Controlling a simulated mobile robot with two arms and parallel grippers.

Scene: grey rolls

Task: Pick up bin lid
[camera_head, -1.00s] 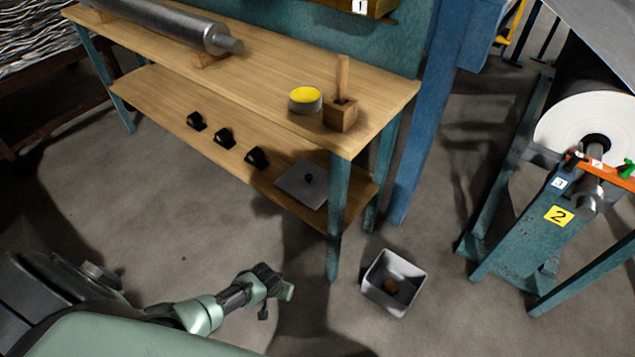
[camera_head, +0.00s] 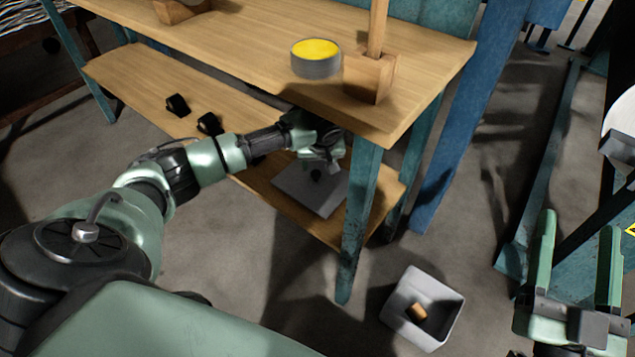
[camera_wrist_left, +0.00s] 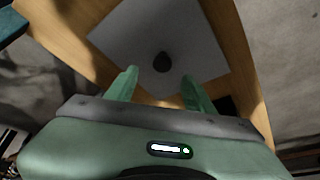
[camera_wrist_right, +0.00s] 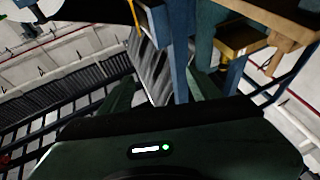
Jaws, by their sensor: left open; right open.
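The bin lid (camera_head: 300,190) is a flat grey square plate with a small black knob, lying on the lower shelf under the table. It also shows in the left wrist view (camera_wrist_left: 130,45), its knob ahead of the fingers. My left gripper (camera_head: 322,165) is open and close above the lid, near its knob; the left wrist view shows nothing between its fingers (camera_wrist_left: 160,90). My right gripper (camera_head: 580,245) is open and empty at the right, over the floor and apart from the lid. The grey bin (camera_head: 440,295) stands open on the floor with a small brown piece inside.
The tabletop (camera_head: 250,45) overhangs the shelf (camera_head: 130,75), and a table leg (camera_head: 357,230) stands just right of the lid. Black holders (camera_head: 178,105) sit on the shelf. A yellow-topped round tin (camera_head: 316,62) and a wooden block (camera_head: 370,78) stand on top. Floor around the bin is clear.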

